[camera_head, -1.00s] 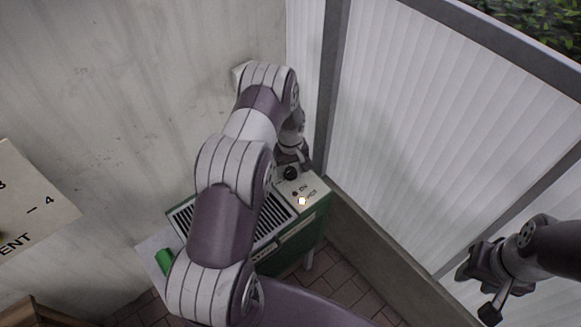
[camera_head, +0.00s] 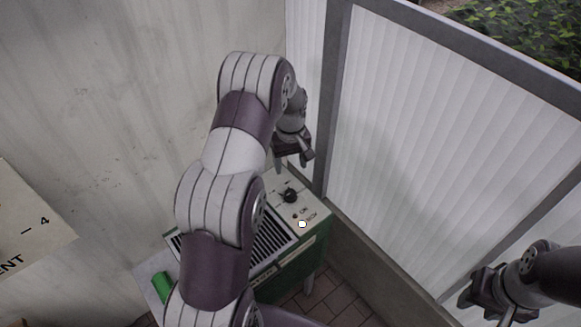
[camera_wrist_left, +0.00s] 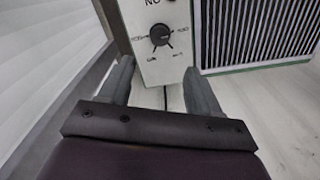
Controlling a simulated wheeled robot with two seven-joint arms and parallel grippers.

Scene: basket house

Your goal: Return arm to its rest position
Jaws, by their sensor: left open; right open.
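My left arm reaches in from the left in the head view, and its left gripper (camera_head: 293,160) hangs just above the back end of a green-sided grill unit (camera_head: 290,258). In the left wrist view the left gripper (camera_wrist_left: 160,90) is open, with its two fingers apart and nothing between them. Past the fingertips is the unit's white panel with a black knob (camera_wrist_left: 160,34); the knob also shows in the head view (camera_head: 290,195), apart from the gripper. My right gripper (camera_head: 482,297) is at the lower right, away from the unit, in front of the white panelled wall.
A concrete wall (camera_head: 120,90) is on the left and a ribbed white panel wall (camera_head: 420,140) with grey frame posts is on the right. A green cylinder (camera_head: 162,286) lies on a pale side shelf. A sign board (camera_head: 30,215) is at the left edge.

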